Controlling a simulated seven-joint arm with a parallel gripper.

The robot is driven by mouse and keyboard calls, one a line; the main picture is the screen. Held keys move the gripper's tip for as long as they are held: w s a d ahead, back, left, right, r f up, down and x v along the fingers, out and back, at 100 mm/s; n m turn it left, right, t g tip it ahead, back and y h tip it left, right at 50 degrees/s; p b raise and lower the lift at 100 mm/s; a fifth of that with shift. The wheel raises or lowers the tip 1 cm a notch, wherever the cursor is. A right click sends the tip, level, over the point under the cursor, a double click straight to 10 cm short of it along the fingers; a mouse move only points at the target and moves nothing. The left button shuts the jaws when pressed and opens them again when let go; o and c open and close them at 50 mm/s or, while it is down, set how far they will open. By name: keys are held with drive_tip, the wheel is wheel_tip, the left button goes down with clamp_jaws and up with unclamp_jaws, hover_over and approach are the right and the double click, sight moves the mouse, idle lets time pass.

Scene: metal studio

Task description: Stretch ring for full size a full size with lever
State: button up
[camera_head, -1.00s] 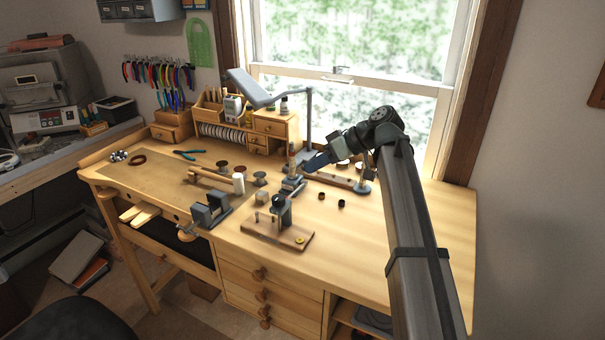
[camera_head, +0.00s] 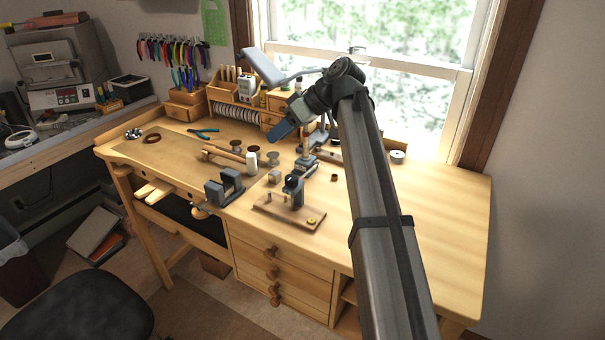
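A small dark upright tool (camera_head: 293,190) stands on a flat wooden board (camera_head: 272,209) near the bench front; a round yellow piece (camera_head: 311,221) lies at the board's right end. Behind it is another upright device (camera_head: 306,165) on a grey base. I cannot tell for sure which of these is the ring stretcher, and I make out no ring or lever clearly. My gripper (camera_head: 280,133), with a blue end, is in the air above the back of the bench, pointing down-left, apart from both tools. Its fingers are too small to tell open from shut.
A grey vise (camera_head: 224,188) sits at the bench's front edge. The bench's right side is clear.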

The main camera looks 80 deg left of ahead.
drive_tip(key=a+m+t, duration=0.1)
drive_tip(key=m+t+h, duration=0.2)
drive_tip(key=m+t, duration=0.4)
drive_tip(key=m, duration=0.6)
hover_over(302, 178)
drive_tip(key=w+d, duration=0.1)
wheel_tip(302, 178, down, 2)
drive_tip(key=w+m, duration=0.1)
drive_tip(key=m, duration=0.4)
drive_tip(key=f, duration=0.4)
drive_tip(key=s+f, duration=0.1)
drive_tip(key=f, duration=0.4)
drive_tip(key=s+a+f, duration=0.1)
drive_tip(key=f, duration=0.3)
drive_tip(key=shift+f, duration=0.4)
clamp_jaws()
drive_tip(key=shift+s, duration=0.1)
